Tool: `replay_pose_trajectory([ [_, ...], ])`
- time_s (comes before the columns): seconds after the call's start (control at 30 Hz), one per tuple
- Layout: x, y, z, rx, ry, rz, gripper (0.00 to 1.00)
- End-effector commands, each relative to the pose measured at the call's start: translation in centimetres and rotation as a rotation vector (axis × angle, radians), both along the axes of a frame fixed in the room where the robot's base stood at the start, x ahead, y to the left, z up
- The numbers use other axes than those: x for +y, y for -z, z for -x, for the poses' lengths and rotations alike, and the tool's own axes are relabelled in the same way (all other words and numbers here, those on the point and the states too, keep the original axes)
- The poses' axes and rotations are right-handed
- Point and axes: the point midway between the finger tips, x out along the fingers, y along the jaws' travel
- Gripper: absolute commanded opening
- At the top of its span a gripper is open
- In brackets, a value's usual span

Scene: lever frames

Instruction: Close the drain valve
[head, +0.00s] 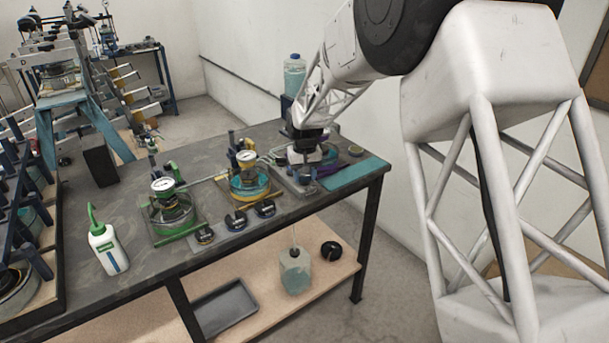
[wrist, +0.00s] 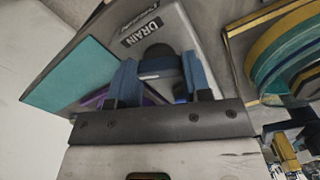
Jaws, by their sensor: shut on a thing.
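The drain valve sits on a grey plate with a black DRAIN label (wrist: 142,31) at the right end of the bench. In the wrist view its dark rounded handle (wrist: 156,53) lies between the blue fingers of my gripper (wrist: 160,65). My gripper is shut on this handle. In the head view my gripper (head: 304,157) is low over the bench and hides most of the valve. A purple part shows beside the left finger in the wrist view (wrist: 95,101). I cannot tell how far the valve is turned.
A teal mat (head: 355,173) lies at the bench's right edge. A yellow-rimmed gauge unit (head: 248,182) and a green one (head: 170,205) stand to the left. A white bottle (head: 108,248) is at the front left. A clear container (head: 295,272) stands on the lower shelf.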

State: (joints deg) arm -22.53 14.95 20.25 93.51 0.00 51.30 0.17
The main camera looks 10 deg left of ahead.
Motion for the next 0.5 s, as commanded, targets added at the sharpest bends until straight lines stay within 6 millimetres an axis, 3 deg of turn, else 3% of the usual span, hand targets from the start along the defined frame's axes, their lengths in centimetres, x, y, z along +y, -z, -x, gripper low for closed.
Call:
replay_pose_trajectory([
  [0.5, 0.02, -0.12, -0.05, -0.002, -0.360, -0.001, 0.21],
])
